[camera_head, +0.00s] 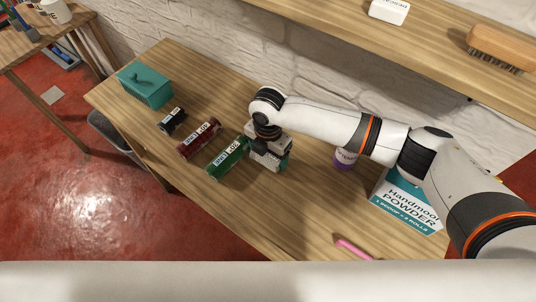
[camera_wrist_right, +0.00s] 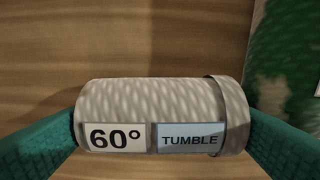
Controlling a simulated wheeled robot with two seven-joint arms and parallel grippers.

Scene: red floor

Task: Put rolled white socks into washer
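A rolled white sock (camera_wrist_right: 150,105) with a "60°" and a "TUMBLE" label lies between the teal fingers of my right gripper (camera_wrist_right: 162,135) in the right wrist view. The fingers meet both ends of the roll with no visible gap, so the gripper looks shut on it. In the head view my right gripper (camera_head: 268,158) points down low over the wooden table, beside a green roll (camera_head: 227,158). It mostly hides the white sock there. Whether the sock touches the table is unclear. My left gripper and the washer are not in view.
A dark red roll (camera_head: 199,138), a small black roll (camera_head: 172,120) and a teal lidded box (camera_head: 146,87) stand left on the table (camera_head: 225,95). A powder box (camera_head: 405,207), a purple item (camera_head: 344,159) and a pink item (camera_head: 352,249) are right. A shelf (camera_head: 430,42) hangs above.

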